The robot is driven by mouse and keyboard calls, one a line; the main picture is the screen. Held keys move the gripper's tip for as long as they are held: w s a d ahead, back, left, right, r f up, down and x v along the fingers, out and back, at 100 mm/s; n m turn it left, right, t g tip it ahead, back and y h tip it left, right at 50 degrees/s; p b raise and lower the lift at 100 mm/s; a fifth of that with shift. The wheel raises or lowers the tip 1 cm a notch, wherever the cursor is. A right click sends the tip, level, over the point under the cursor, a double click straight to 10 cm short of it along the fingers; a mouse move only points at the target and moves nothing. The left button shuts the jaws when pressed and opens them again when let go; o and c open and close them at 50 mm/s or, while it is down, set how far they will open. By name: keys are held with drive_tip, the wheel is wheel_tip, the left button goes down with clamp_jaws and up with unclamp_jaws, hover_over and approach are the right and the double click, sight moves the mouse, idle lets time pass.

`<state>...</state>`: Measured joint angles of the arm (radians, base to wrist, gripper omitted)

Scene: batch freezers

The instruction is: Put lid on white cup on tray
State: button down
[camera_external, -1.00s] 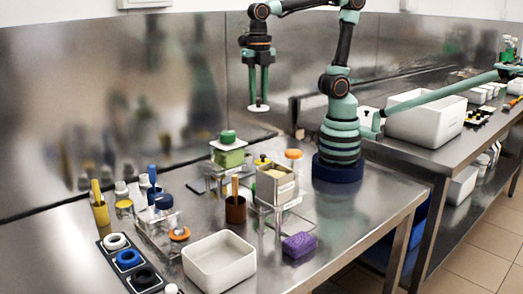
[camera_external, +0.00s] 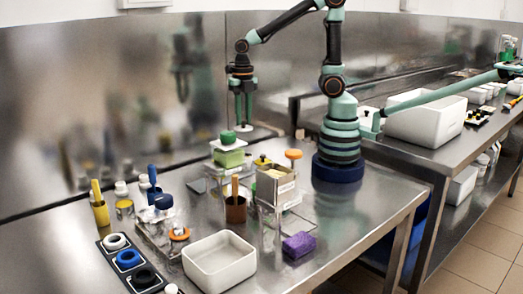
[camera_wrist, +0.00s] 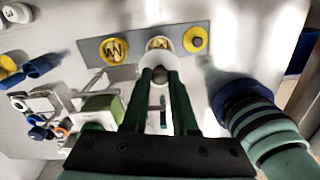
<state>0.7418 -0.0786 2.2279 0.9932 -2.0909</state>
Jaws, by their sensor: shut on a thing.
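My gripper (camera_external: 243,116) is shut on a white round lid (camera_external: 244,128) and holds it roughly level, above and behind the green-topped box. In the wrist view the lid (camera_wrist: 163,58) sits at the fingertips. A dark tray (camera_external: 141,276) at the front left holds a row of white, blue and black round cups. The wrist view also shows a grey strip (camera_wrist: 138,47) with yellow round pieces beyond the lid, which partly hides the middle one.
A box with a green top (camera_external: 228,155) stands close in front of my gripper. A clear holder with a cream block (camera_external: 275,185), a brown cup (camera_external: 235,208), a white bin (camera_external: 219,262) and a purple block (camera_external: 299,245) occupy the front. The metal wall is behind.

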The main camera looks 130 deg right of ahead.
drive_tip(key=shift+f, duration=4.2)
drive_tip(key=shift+f, duration=0.2)
drive_tip(key=c, duration=0.6)
unclamp_jaws()
drive_tip(key=shift+o, duration=0.2)
drive_tip(key=o, duration=0.4)
drive_tip(key=shift+r, duration=3.5)
